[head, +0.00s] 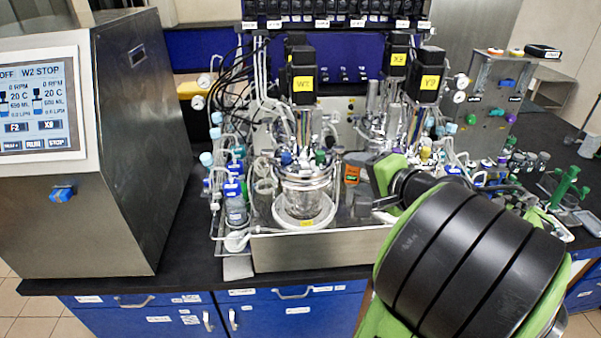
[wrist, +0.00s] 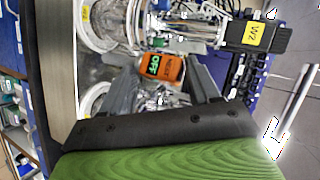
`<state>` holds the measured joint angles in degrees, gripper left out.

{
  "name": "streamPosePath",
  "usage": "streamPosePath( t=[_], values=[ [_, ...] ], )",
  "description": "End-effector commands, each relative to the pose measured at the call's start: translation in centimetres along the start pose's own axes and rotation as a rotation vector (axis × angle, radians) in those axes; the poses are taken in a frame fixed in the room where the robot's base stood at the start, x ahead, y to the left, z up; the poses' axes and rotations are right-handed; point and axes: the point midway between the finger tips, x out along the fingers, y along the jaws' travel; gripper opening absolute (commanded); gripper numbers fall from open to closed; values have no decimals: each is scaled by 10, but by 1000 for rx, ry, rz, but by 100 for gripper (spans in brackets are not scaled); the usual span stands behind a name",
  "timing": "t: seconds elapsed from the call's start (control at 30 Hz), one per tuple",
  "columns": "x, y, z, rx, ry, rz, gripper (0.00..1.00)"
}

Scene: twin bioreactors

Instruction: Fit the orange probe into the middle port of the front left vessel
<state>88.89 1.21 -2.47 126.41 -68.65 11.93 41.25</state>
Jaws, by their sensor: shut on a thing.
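The front left vessel (head: 305,203) is a glass jar with a crowded metal lid, standing on a white round base under a motor marked W2 (head: 302,77). It lies across the top of the wrist view (wrist: 118,22). An orange block marked OFF (wrist: 163,67), which I take as the orange probe, sits between my gripper's fingertips (wrist: 162,80). In the head view the orange block (head: 352,174) is right of the vessel, apart from it. My gripper appears shut on it. No probe shaft can be made out, and my arm hides part of the gripper. The middle port cannot be singled out.
Tubes and bottles (head: 236,208) crowd the vessel's left. A steel control cabinet (head: 140,130) stands at left. The steel tray's front wall (head: 320,250) borders the vessel. A green rack (head: 567,185) is at right.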

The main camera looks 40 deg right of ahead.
Motion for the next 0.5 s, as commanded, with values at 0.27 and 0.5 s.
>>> streamPosePath(
  t=[0.27,0.5],
  values=[
    [54,-29,0,-3,-16,-5,24],
    [118,-55,-6,0,-13,-5,24]
  ],
)
